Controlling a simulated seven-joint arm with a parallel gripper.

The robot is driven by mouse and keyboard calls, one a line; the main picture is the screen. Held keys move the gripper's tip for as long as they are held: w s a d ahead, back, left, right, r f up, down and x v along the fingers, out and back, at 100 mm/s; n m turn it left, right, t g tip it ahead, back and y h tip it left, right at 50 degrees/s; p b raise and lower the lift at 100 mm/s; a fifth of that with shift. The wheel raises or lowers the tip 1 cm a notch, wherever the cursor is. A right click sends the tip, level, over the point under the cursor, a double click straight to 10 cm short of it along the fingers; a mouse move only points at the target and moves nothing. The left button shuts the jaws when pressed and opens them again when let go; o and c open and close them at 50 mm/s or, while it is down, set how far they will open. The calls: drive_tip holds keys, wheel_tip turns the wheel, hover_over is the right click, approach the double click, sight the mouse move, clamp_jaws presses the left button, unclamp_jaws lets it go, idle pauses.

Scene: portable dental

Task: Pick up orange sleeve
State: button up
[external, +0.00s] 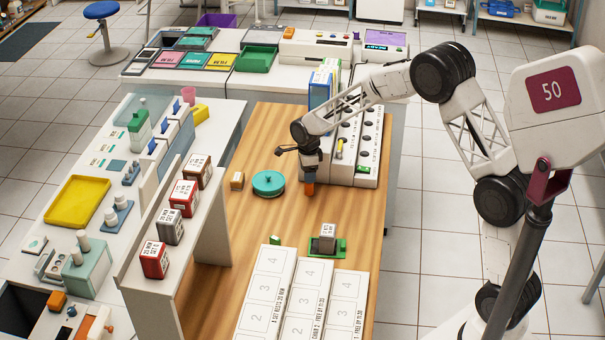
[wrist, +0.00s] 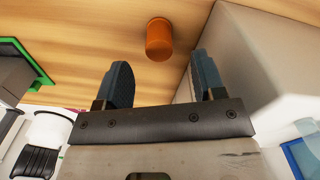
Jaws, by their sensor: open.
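The orange sleeve (external: 309,188) stands on the wooden table beside the white rack unit. In the wrist view the orange sleeve (wrist: 159,40) is a short cylinder, in line with the gap between my fingers and past their tips. My gripper (external: 309,175) points down over the sleeve in the external view, close above it. In the wrist view my gripper (wrist: 162,68) is open with nothing between its dark fingers.
The white rack unit (external: 340,173) stands close to the right of my gripper; its grey side (wrist: 250,55) is near the right finger. A green tray (external: 340,249) holds a grey block nearer the camera.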

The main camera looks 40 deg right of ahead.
sight(309, 187)
drive_tip(key=shift+f, duration=1)
drive_tip(key=shift+f, duration=0.1)
drive_tip(key=shift+s+d+f, duration=0.1)
drive_tip(key=shift+s+f, duration=0.05)
drive_tip(key=shift+f, duration=2.35)
drive_tip(key=c, duration=1)
drive_tip(key=shift+r, duration=0.15)
